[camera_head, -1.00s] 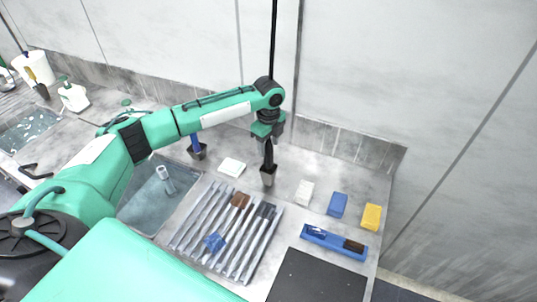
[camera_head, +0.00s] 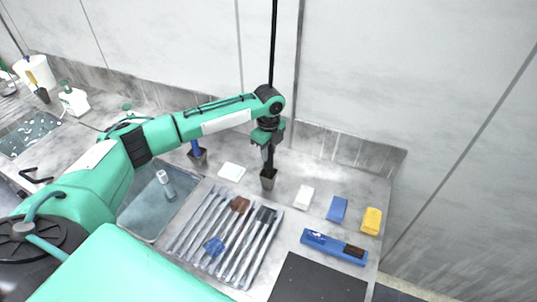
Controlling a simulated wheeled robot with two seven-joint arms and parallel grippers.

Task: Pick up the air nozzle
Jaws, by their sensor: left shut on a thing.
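The air nozzle (camera_head: 269,162) is a thin dark piece standing upright in a small dark cup-like holder (camera_head: 268,180) at the back of the counter. My left gripper (camera_head: 267,148) points down over the holder and is shut on the upper part of the nozzle. The fingers hide much of the nozzle, and its lower end is hidden in the holder. My right gripper is not in view.
A second holder (camera_head: 198,158) with a blue-handled tool stands left. A ribbed metal rack (camera_head: 188,232) with brushes, a sink (camera_head: 140,213), a blue tray (camera_head: 318,242) and white, blue and yellow blocks surround it. A black vertical line (camera_head: 274,40) runs above my wrist.

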